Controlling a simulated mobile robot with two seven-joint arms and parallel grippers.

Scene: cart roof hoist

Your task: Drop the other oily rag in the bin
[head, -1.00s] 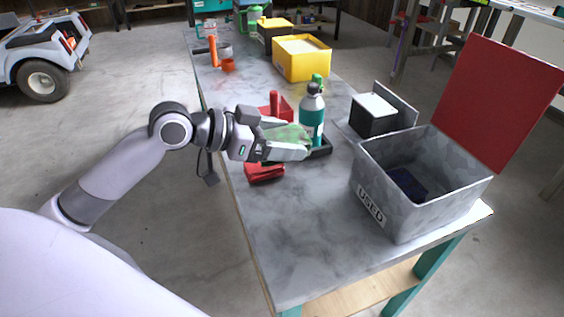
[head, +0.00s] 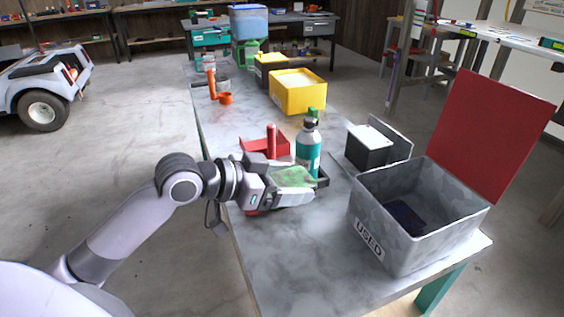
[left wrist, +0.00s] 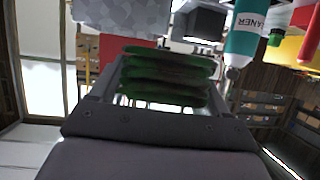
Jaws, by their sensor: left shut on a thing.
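My left gripper (head: 292,188) is shut on a green rag (head: 292,177), held over the table beside the cleaner bottle. In the left wrist view the rag (left wrist: 165,75) shows as dark green folds between the fingers. The grey metal bin (head: 408,252), labelled USED, stands at the table's near right corner, to the right of the gripper and apart from it. Its red lid (head: 490,135) stands open. A dark blue rag (head: 404,217) lies inside the bin. My right gripper is not in view.
A teal and grey cleaner bottle (head: 308,155) stands in a dark tray just behind the gripper. A red tray (head: 252,145) is behind it. A black and white box (head: 368,148) stands behind the bin. The table between gripper and bin is clear.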

